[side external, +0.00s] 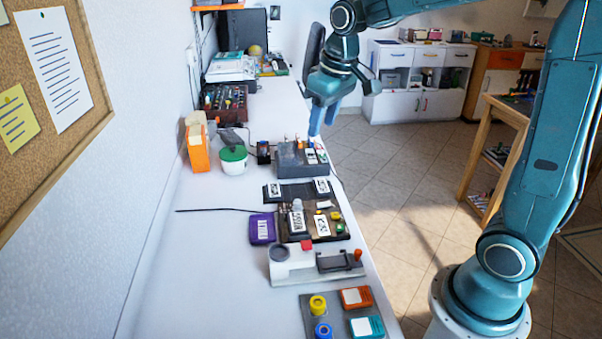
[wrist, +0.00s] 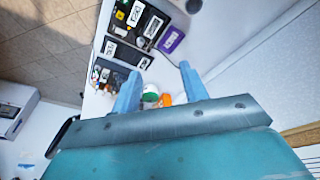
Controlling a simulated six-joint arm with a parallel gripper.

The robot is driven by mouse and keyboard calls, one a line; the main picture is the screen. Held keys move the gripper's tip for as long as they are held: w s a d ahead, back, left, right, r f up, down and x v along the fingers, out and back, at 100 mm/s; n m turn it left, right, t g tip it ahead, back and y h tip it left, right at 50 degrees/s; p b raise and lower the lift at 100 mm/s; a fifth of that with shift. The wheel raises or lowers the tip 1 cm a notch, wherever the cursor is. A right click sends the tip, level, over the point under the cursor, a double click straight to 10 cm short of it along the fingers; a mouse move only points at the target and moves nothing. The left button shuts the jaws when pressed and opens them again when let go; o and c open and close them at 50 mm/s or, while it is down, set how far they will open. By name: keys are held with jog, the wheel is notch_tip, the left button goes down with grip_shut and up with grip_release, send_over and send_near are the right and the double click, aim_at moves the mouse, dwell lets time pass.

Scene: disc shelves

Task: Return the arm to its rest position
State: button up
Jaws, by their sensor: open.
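My gripper (side external: 321,124) hangs above the white bench in the side external view, fingers pointing down. It is over the area of the grey box (side external: 292,160) with small parts on it, and clear air shows around the fingers. In the wrist view my gripper (wrist: 158,78) has its two blue fingers spread apart, with nothing held between them. The green-lidded white tub (wrist: 151,95) and an orange item (wrist: 167,99) show beyond the gap. The arm is raised and bent, reaching over the bench from the right.
Along the bench (side external: 190,270) stand the white tub (side external: 233,162), orange holder (side external: 197,148), purple box (side external: 262,228), a dark tray with labelled parts (side external: 309,239), a grey-white fixture (side external: 290,263) and a coloured-disc plate (side external: 340,327). A wall and corkboard (side external: 50,120) bound the left.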

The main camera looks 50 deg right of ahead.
jog(key=s+a+t, duration=0.1)
jog(key=s+a, duration=0.1)
jog(key=s, duration=0.8)
jog(key=s+a+t, duration=0.1)
jog(key=s+a, duration=0.2)
jog(key=s, duration=0.7)
jog(key=shift+a+r+t, duration=0.3)
jog(key=shift+a+t, duration=0.05)
jog(key=shift+t, duration=0.05)
